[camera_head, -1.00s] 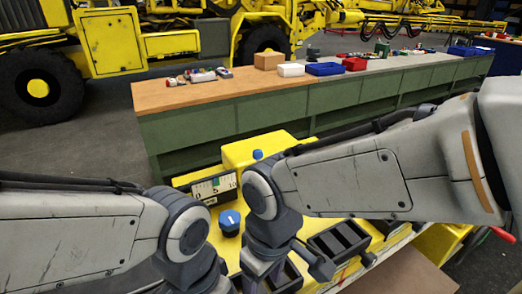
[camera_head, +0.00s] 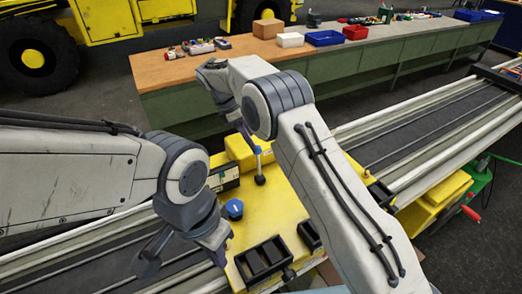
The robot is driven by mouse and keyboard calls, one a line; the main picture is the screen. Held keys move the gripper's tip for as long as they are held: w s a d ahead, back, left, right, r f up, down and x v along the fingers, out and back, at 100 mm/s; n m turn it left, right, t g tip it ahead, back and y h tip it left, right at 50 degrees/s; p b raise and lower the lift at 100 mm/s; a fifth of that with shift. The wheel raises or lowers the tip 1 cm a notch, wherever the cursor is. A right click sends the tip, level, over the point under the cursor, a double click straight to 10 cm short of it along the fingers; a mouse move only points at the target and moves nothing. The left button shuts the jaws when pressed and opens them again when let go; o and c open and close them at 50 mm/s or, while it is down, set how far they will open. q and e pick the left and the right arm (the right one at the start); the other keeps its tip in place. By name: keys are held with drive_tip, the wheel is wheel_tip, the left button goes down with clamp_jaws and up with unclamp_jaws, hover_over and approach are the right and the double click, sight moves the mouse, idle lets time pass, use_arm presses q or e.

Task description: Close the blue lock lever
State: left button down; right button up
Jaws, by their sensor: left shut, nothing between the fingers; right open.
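A lever with a blue tip (camera_head: 258,150) stands roughly upright from a round black base (camera_head: 260,180) on the yellow fixture (camera_head: 285,205). A round blue knob (camera_head: 235,208) sits in front of it. I cannot tell from this view alone which is the lock lever. My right gripper (camera_head: 248,140) points down just left of the blue tip, open. Whether it touches the tip is unclear. My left gripper (camera_head: 221,258) is low at the fixture's left edge, shut and empty.
A gauge box (camera_head: 223,177) stands left of the lever. Black open trays (camera_head: 264,260) are at the front of the fixture. Grey rails (camera_head: 440,130) run past on both sides. A workbench (camera_head: 205,72) with bins stands behind.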

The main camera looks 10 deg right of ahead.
sight(260, 152)
drive_tip(key=p+x, duration=0.3)
drive_tip(key=x, duration=0.5)
drive_tip(key=shift+d+f, duration=0.1)
drive_tip(key=shift+f, duration=0.05)
drive_tip(key=shift+d+f, duration=0.2)
drive_tip(key=shift+f, duration=0.5)
clamp_jaws()
drive_tip(key=shift+r, duration=0.1)
idle(0.4)
